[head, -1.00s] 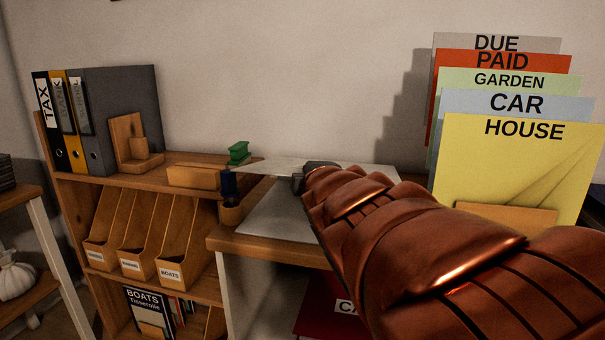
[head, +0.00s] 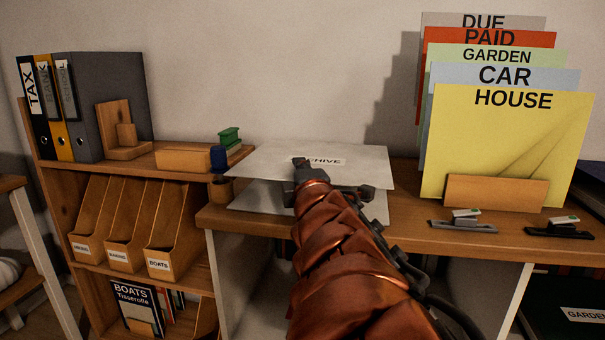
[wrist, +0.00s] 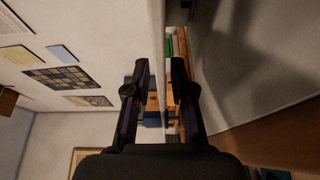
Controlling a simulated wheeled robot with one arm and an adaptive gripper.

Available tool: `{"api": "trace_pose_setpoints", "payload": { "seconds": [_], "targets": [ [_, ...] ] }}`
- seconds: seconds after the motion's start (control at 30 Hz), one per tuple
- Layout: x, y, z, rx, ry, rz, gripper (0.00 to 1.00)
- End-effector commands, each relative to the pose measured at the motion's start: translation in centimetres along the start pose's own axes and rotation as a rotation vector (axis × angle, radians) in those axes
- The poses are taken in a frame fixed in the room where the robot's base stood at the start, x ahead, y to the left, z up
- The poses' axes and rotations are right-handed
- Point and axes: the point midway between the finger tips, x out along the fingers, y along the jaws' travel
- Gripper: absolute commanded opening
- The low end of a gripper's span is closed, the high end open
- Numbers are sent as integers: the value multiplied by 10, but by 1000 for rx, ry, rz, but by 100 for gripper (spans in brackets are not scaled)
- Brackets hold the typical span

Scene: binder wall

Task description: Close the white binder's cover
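The white binder lies on the desk in the head view. Its white cover (head: 262,158), labelled ARCHIVE, is part-way down, its label face showing. A gap remains above the binder's lower part (head: 252,199). My gripper (head: 302,165) is at the cover's front edge, one finger showing over its top face. In the wrist view, my gripper (wrist: 163,85) has its fingers apart, with the cover's thin edge (wrist: 159,50) running between them. A gap shows beside the edge. My arm hides the middle of the binder's front.
A small green item (head: 229,137) and a blue item (head: 218,158) stand just left of the binder. Bare desk lies between binder and rack.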

Motion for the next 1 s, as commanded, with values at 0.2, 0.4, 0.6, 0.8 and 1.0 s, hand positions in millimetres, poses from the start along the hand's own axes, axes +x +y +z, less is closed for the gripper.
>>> {"api": "trace_pose_setpoints", "payload": {
  "seconds": [0.2, 0.4, 0.6, 0.8, 1.0],
  "targets": [
    [0, 0, 1, 0, -2, 0, 39],
    [0, 0, 3, 0, -5, 0, 39],
    [0, 14, 2, 3, -4, 0, 39],
    [0, 46, 2, 4, -3, 3, 39],
    [0, 75, 2, 1, -4, 2, 39]
  ]
}}
